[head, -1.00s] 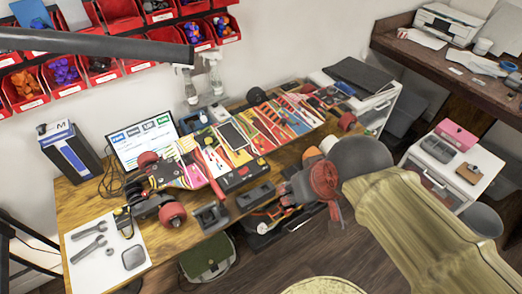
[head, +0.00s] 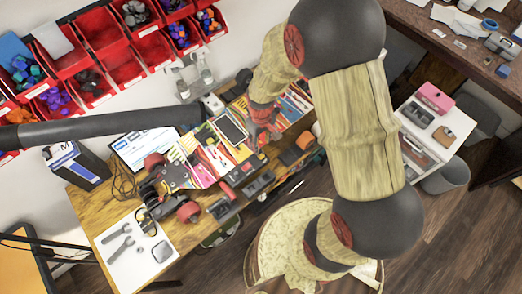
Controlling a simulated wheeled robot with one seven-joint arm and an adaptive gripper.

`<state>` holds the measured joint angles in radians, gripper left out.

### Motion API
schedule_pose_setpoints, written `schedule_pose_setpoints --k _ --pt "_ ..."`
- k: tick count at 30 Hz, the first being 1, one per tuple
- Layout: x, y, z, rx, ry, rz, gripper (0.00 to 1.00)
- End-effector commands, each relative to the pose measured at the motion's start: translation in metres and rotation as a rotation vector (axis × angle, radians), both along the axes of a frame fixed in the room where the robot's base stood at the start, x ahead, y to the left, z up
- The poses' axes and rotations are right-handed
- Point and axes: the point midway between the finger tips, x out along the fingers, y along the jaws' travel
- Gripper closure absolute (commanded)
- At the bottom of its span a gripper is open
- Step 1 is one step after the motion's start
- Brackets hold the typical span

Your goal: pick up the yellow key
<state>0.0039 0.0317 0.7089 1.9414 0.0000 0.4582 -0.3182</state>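I cannot make out a yellow key in the head view; it may be hidden or too small among the clutter. My gripper (head: 262,130) is over the colourful skateboard decks (head: 212,150) on the wooden workbench (head: 98,208), close to a dark flat panel (head: 231,129). Its fingers are small and blend with the decks, so I cannot tell whether they are open or holding anything. My own arm hides the right part of the bench.
A white mat with wrenches (head: 122,243) lies at the bench's front left. Red parts bins (head: 127,68) hang on the wall. A white drawer unit (head: 421,150) with a pink box (head: 435,97) stands at the right.

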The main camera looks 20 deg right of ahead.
Motion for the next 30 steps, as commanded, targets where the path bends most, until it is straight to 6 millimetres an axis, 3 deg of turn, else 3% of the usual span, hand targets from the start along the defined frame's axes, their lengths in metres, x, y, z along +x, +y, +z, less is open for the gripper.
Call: schedule_pose_setpoints --k 18,27,30 --pt "-0.004 0.001 -0.072 0.000 0.003 0.000 0.61" --pt "-0.004 0.001 -0.076 0.000 0.001 0.000 0.61" --pt "-0.004 0.001 -0.076 0.000 0.001 0.000 0.66"
